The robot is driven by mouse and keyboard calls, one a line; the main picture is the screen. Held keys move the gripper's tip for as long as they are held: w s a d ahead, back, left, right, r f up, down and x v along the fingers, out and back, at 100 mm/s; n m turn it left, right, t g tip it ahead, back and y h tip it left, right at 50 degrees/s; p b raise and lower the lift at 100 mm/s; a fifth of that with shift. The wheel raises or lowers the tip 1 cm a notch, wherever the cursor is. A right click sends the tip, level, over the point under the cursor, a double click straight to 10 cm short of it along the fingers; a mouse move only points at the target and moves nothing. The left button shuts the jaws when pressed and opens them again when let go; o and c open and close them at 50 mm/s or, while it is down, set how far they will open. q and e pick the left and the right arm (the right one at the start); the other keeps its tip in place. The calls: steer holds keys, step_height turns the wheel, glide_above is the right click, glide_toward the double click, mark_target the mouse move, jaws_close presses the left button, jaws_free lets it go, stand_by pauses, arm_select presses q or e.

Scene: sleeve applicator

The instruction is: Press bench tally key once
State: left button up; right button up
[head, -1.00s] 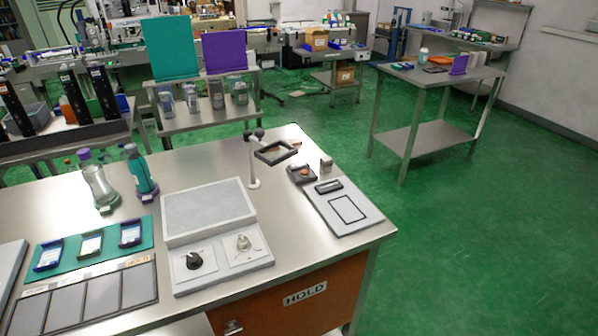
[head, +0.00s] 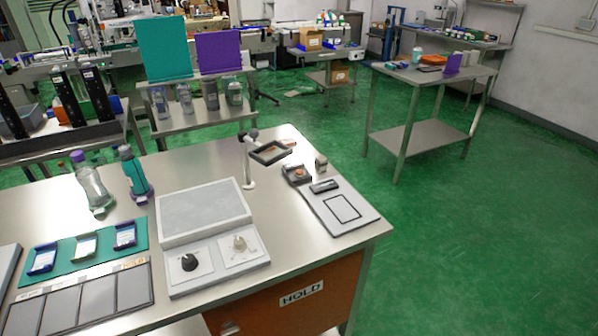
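Neither of my grippers is in the head view. The steel bench (head: 330,250) fills the lower left and middle. At its right end, a small dark box with a round orange-brown button (head: 297,173) sits at the back of a light grey plate (head: 335,222). This may be the tally key, but no label on it is readable. A dark oblong piece (head: 324,186) and a black-outlined rectangle are in front of it on the plate. A grey console (head: 215,262) left of it carries a black knob (head: 189,262) and a metal key-like switch (head: 239,243).
Bottles (head: 92,185), a teal mat (head: 80,252) with holders and dark panels (head: 95,300) occupy the bench's left. A steel side table (head: 425,135) stands at the back right. The green floor (head: 480,250) at right is clear.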

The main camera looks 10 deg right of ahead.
steer(key=shift+w+r, duration=0.2)
steer(key=shift+w, duration=0.05)
steer(key=c, duration=0.5)
steer(key=shift+w+a+r, duration=0.1)
steer(key=shift+w+r, duration=0.1)
steer(key=shift+w, duration=0.1)
jaws_close()
steer(key=shift+s+f, duration=0.1)
steer(key=shift+s, duration=0.05)
steer(key=shift+s+f, duration=0.35)
steer(key=shift+s, duration=0.1)
steer(key=shift+w+r, duration=0.15)
steer(key=shift+w, duration=0.05)
steer(key=shift+w+r, duration=0.3)
steer(key=shift+w, duration=0.1)
